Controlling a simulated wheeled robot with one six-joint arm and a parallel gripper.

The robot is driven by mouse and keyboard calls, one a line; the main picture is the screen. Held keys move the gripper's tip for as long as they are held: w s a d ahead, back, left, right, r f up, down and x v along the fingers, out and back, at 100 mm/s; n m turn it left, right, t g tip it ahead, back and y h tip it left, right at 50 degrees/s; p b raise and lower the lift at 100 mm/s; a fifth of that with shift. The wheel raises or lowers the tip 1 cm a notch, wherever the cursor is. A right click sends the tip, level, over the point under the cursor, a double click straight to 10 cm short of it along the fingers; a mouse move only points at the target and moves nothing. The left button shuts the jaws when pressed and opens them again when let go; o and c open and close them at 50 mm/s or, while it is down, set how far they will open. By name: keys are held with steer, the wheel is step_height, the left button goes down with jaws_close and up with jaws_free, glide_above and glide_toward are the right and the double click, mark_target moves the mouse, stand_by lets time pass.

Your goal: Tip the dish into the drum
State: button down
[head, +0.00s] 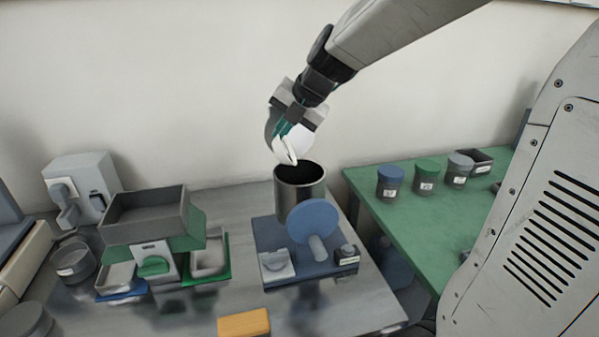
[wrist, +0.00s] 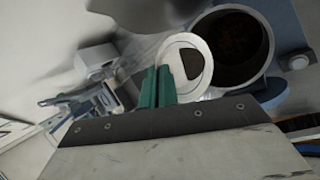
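My gripper (head: 284,132) is shut on a small white round dish (head: 287,152) and holds it above and slightly left of the drum's mouth. The dish is steeply tilted. In the wrist view, the teal fingers (wrist: 157,86) pinch the rim of the dish (wrist: 173,62), and a dark patch shows inside it. The drum (head: 289,202) is an open metal cylinder standing upright on a blue base. Its mouth also shows in the wrist view (wrist: 268,48), beside the dish, with a dark brown interior. I cannot tell whether the dish touches the rim.
A blue disc (head: 314,221) stands in front of the drum. A grey tray (head: 147,217) sits on a balance-like stand at left. Lidded jars (head: 390,183) stand on the green table (head: 400,217) at right. A yellow block (head: 243,324) lies at the front edge.

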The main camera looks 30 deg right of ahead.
steer(key=shift+s+a+r, duration=0.1)
steer(key=shift+s+a, duration=0.25)
steer(key=shift+s, duration=0.3)
steer(key=shift+w, duration=0.1)
steer(key=shift+w+d, duration=0.1)
steer(key=shift+w+d, duration=0.45)
steer(key=shift+w, duration=0.4)
steer(key=shift+s+a, duration=0.3)
steer(key=shift+s, duration=0.25)
steer(key=shift+s+a, duration=0.25)
steer(key=shift+s, duration=0.25)
steer(key=shift+w, duration=0.1)
steer(key=shift+w+d, duration=0.1)
steer(key=shift+w+d, duration=0.25)
steer(key=shift+w, duration=0.25)
steer(key=shift+w+d, duration=0.25)
steer(key=shift+w, duration=0.2)
